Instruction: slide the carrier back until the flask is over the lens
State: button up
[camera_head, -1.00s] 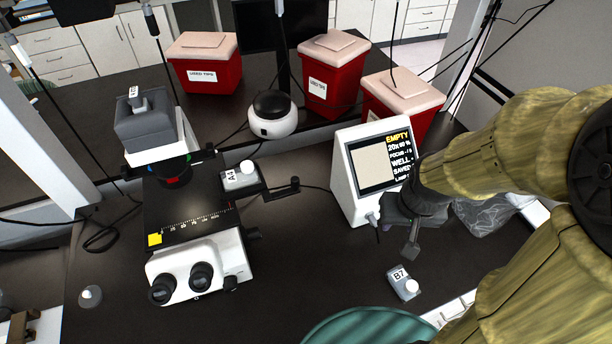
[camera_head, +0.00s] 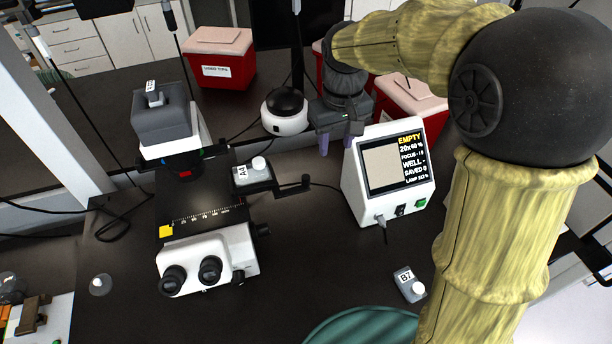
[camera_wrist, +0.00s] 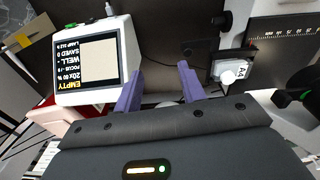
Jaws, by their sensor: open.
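The flask labelled A4 (camera_head: 248,172) has a white cap and sits on the dark carrier (camera_head: 269,190), which sticks out to the right of the microscope stage (camera_head: 205,205). A dark handle (camera_head: 296,188) extends from the carrier's right side. In the wrist view the flask (camera_wrist: 243,72) is right of my fingers. My gripper (camera_head: 336,142) is open and empty, raised behind and right of the handle, with its two purple fingers pointing down. It also shows in the wrist view (camera_wrist: 160,88). The lens is not clearly visible.
A monitor box (camera_head: 392,172) reading EMPTY stands right of the carrier, close to my gripper. A white device with a black dome (camera_head: 285,112) stands behind. Flask B7 (camera_head: 410,285) lies at the front right. Red bins (camera_head: 222,65) stand at the back. Bench between microscope and monitor is clear.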

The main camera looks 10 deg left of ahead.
notch_tip(320, 180, up, 4)
jog(key=n, duration=0.2)
send_over(306, 176)
jog(key=shift+s+g, duration=0.1)
jog(key=shift+g, duration=0.2)
jog(key=shift+f, duration=0.15)
notch_tip(306, 176, down, 17)
jog(key=p, duration=0.3)
jog(key=shift+f+p, duration=0.15)
jog(key=shift+p, duration=0.25)
jog(key=shift+c, duration=0.4)
grip_shut()
